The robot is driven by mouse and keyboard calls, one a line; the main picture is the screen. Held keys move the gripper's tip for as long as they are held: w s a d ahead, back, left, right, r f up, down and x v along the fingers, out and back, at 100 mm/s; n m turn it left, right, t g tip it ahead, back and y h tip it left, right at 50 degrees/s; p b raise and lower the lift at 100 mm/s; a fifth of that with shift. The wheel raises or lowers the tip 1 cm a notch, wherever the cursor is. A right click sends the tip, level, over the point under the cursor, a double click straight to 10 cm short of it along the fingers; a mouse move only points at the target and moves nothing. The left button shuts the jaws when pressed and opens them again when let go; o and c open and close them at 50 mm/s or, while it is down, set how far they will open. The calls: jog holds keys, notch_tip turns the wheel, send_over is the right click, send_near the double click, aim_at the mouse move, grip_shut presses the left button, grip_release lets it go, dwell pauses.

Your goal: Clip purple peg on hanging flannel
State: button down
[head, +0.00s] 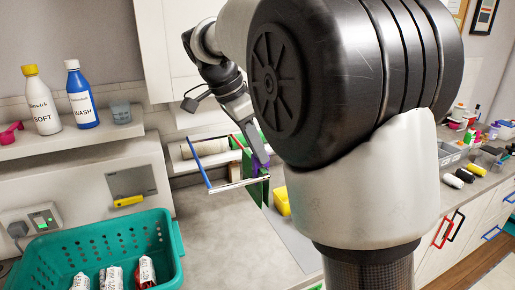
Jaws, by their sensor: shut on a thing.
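My gripper (256,155) reaches down to a small drying rack at the middle of the head view. It is shut on the purple peg (260,168), which shows only as a small purple patch at the fingertips. Something green (257,194) hangs at the rack just below the peg and looks like the flannel. My arm hides part of this area. I cannot tell whether the peg is around the cloth's edge or only beside it.
The rack has a blue bar (195,162) and a pale front rod (240,184). A teal basket (105,240) with several white-labelled items stands at lower left. Bottles (82,95) stand on the left shelf. A yellow object (282,201) is right of the rack. The worktop (235,240) in front is clear.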

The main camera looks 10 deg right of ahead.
jog(key=c, duration=1.6)
grip_release()
jog(key=shift+c, duration=0.2)
jog(key=p+v, duration=0.3)
jog(key=v, duration=1.4)
jog(key=s+d+f+n+t+y, duration=0.2)
jog(key=s+d+f+n, duration=0.1)
jog(key=s+f+n, duration=0.5)
jog(key=s+d+f+n+t+y, duration=0.2)
jog(key=s+d+f+n, duration=0.2)
jog(key=s+f+n, duration=0.3)
jog(key=s+f, duration=0.3)
jog(key=s, duration=0.3)
jog(key=shift+s+d+f+n+t+y, duration=0.2)
jog(key=shift+s+f+n+t+y, duration=0.1)
jog(key=shift+s+n+t, duration=0.1)
